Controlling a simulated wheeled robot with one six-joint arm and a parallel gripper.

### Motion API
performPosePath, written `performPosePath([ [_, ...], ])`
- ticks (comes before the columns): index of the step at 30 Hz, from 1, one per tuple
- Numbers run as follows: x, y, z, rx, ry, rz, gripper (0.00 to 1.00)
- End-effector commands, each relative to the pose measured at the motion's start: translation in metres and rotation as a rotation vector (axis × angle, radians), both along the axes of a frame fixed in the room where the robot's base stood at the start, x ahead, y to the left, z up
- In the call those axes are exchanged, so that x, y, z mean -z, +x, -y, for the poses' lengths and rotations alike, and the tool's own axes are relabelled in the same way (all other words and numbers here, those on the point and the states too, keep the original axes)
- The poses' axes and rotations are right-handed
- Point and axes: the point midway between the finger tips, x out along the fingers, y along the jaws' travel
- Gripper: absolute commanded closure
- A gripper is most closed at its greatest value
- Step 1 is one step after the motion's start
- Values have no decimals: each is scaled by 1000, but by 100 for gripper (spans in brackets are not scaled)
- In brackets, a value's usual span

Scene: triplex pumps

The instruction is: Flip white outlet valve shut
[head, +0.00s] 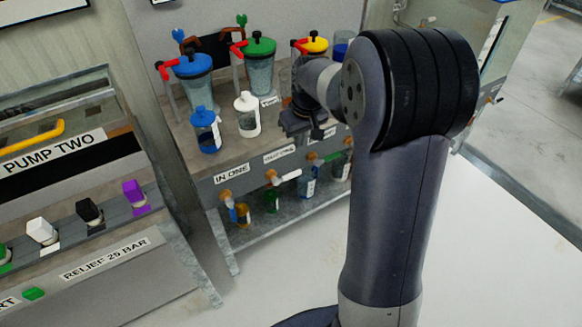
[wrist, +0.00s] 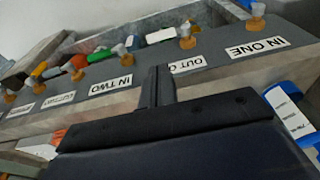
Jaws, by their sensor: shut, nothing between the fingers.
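The white outlet valve has a white lever (head: 287,176) on a brass fitting, below the middle label on the bench's front panel. The lever lies nearly sideways, pointing right in the head view. In the wrist view the picture is upside down, and the white lever (wrist: 160,35) points left from its brass fitting, beyond the partly covered "OUT O" label (wrist: 188,65). My gripper (head: 318,133) is above and to the right of the lever, near the bench's front edge. In the wrist view my gripper (wrist: 158,85) has its fingers together and empty, apart from the lever.
A white-capped bottle (head: 247,115) and a blue-capped bottle (head: 205,130) stand on the bench. Small bottles (head: 271,200) sit on the lower shelf.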

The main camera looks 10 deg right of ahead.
Motion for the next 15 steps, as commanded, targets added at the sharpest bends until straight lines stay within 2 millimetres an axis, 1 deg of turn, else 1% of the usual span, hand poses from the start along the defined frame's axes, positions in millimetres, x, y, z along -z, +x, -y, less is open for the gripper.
performPosePath([
  [5, 4, 0, 0, 0, 0, -2, 100],
  [8, 15, 2, -1, 0, 0, -3, 100],
  [11, 32, 4, -2, 0, 0, -5, 100],
  [15, 62, 10, -4, 0, 0, -6, 100],
])
